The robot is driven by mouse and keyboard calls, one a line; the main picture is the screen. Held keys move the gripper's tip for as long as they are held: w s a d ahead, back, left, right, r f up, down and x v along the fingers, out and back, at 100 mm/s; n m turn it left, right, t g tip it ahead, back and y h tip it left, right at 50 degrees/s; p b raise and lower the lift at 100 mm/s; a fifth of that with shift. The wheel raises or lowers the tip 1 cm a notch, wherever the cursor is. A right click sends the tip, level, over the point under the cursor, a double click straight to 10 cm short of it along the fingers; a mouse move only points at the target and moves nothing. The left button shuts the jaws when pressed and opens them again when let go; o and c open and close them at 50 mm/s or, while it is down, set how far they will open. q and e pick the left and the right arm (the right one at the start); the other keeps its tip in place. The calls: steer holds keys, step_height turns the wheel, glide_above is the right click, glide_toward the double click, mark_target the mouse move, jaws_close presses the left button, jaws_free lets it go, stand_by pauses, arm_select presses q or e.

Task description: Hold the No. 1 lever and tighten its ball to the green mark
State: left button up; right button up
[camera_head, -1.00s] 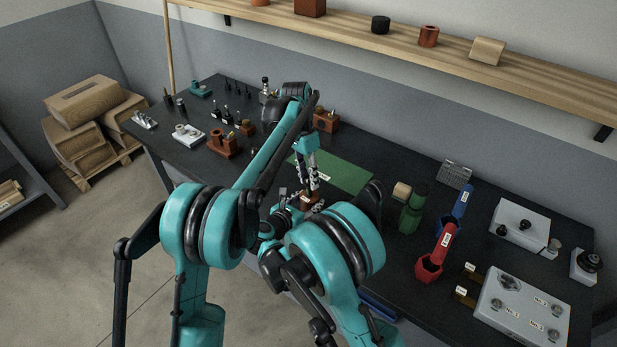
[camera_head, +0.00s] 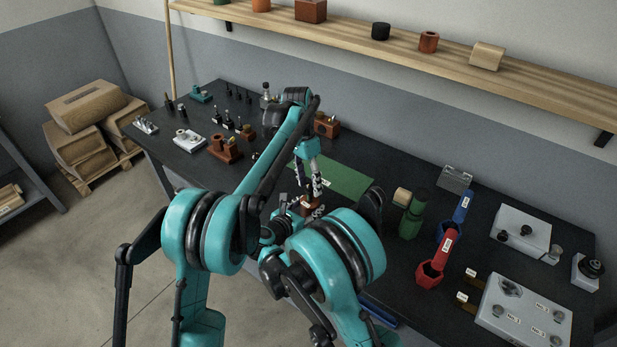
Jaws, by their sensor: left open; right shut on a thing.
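A small brown block with a white label (camera_head: 308,206) is at the near edge of the green mat (camera_head: 345,178), mostly hidden by my arms. My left gripper (camera_head: 317,190) points down over it from above and is open. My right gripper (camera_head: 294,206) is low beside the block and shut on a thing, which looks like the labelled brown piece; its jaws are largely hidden. The No. 1 lever, its ball and the green mark are too small or covered to make out.
Brown stands (camera_head: 226,148) and small dark upright parts are at the left of the black table. Right of the mat are a green cylinder (camera_head: 412,216), a red holder (camera_head: 432,268), a blue holder (camera_head: 459,212) and a grey numbered panel (camera_head: 522,312). A shelf (camera_head: 420,52) runs behind.

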arm_select(q)
step_height(320, 180, up, 12)
steer(key=w+a, duration=0.1)
steer(key=shift+w+a+f, duration=0.15)
steer(key=shift+w+a, duration=0.05)
steer(key=shift+w, duration=0.2)
stand_by(0.5)
arm_select(e)
steer(key=o, duration=1.5)
steer(key=shift+c, duration=0.2)
